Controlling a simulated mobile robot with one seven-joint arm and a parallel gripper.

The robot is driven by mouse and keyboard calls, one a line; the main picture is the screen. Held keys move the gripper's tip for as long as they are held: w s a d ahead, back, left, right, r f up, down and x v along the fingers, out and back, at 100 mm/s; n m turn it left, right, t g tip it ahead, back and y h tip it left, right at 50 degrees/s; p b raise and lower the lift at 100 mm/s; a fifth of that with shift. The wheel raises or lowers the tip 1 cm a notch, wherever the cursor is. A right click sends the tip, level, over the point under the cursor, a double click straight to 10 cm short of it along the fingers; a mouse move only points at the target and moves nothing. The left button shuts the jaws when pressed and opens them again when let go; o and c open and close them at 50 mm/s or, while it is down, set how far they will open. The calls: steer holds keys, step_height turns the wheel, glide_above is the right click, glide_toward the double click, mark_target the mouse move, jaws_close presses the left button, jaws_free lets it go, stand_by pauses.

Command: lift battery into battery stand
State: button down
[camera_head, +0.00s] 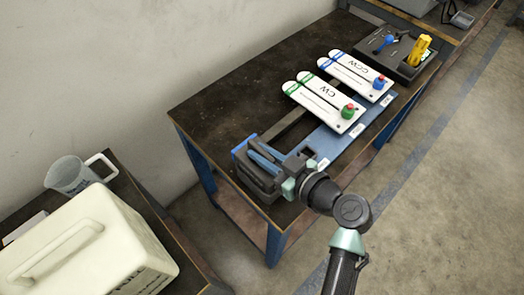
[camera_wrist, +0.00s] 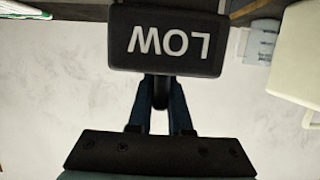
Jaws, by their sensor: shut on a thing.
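The battery (camera_wrist: 165,40) is a dark block marked LOW, which reads upside down in the wrist view. My gripper (camera_wrist: 162,90) has its two blue fingers closed on a dark handle on the battery's near side. In the head view my gripper (camera_head: 264,156) reaches from the right over the table's near left corner. The dark battery (camera_head: 256,178) shows there below the fingers, partly covered by them. I cannot tell whether it touches the tabletop. A dark bar and blue edging lie around this corner; I cannot clearly pick out the battery stand.
White CW (camera_head: 322,104) and CCW (camera_head: 362,76) plates lie on a blue strip (camera_head: 334,142) along the table's front. A dark tool tray (camera_head: 388,58) is behind them. A white canister (camera_head: 85,250) and a clear jug (camera_head: 72,176) stand on another table. The table's back left is bare.

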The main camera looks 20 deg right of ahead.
steer(key=shift+f+b, duration=1)
steer(key=shift+b, duration=0.25)
steer(key=c, duration=0.9)
jaws_free()
steer(key=shift+o, duration=0.7)
steer(key=shift+f, duration=0.25)
steer(key=b+v, duration=0.1)
steer(key=v, duration=1.2)
steer(key=shift+r, duration=0.2)
